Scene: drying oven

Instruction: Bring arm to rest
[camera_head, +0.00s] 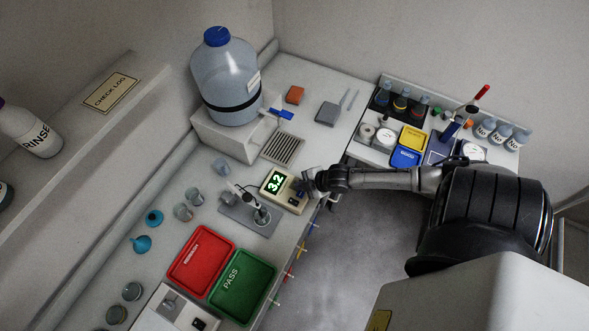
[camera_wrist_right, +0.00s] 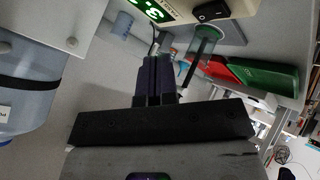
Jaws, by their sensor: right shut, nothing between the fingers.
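My right arm reaches in from the right in the head view. Its gripper (camera_head: 310,184) is at the right edge of the meter (camera_head: 283,190), whose green display reads 3.2. I cannot tell from the head view whether the gripper touches the meter. In the right wrist view the gripper's dark fingers (camera_wrist_right: 156,72) are together with nothing between them. The meter's lit display and black switch (camera_wrist_right: 211,12) show just beyond the fingertips. My left gripper is not in view.
A probe stand (camera_head: 250,218), several beakers, a red tray (camera_head: 201,257) and a green PASS tray (camera_head: 241,284) stand on the left bench. A large blue-capped carboy (camera_head: 226,80) stands farther back. Bottles and coloured trays fill the right bench. Grey floor (camera_head: 375,235) lies open between.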

